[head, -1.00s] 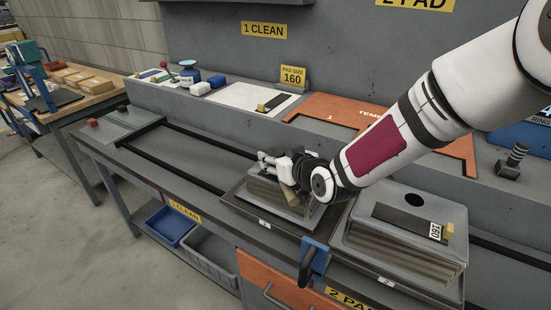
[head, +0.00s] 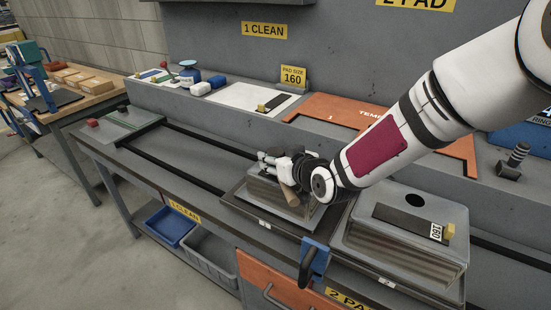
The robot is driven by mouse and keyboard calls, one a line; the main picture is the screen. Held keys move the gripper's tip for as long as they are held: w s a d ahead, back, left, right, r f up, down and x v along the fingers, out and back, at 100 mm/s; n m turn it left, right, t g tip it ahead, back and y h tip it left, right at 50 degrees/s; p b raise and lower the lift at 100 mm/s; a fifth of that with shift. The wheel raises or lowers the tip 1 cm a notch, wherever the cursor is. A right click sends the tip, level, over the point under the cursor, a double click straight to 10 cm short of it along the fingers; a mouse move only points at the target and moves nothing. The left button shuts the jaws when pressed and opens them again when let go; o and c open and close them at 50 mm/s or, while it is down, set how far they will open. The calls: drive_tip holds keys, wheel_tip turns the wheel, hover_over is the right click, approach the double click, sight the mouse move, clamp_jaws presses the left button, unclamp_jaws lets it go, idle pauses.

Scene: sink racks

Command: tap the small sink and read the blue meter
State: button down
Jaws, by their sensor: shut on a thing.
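The small sink (head: 268,192) is a grey metal basin lying upside down on a dark tray at the middle of the bench. My gripper (head: 272,162) is over its top, shut on a tool with a wooden handle (head: 290,196) that slants down toward the basin. The tool's head is hidden, and I cannot tell whether the tool touches the sink. A blue panel (head: 522,138) at the right edge shows part of a number and the letters "RING"; it may be the blue meter. My arm hides much of it, so no full reading shows.
A larger upturned sink (head: 370,240) with a dark pad labelled 160 stands close on the right. A blue clamp (head: 314,258) sticks up at the front edge between them. Dark rails (head: 195,155) run along clear bench to the left. An orange template (head: 335,108) lies on the back ledge.

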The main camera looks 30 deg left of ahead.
drive_tip(key=shift+r+p, duration=1.3)
drive_tip(key=shift+r, duration=2.2)
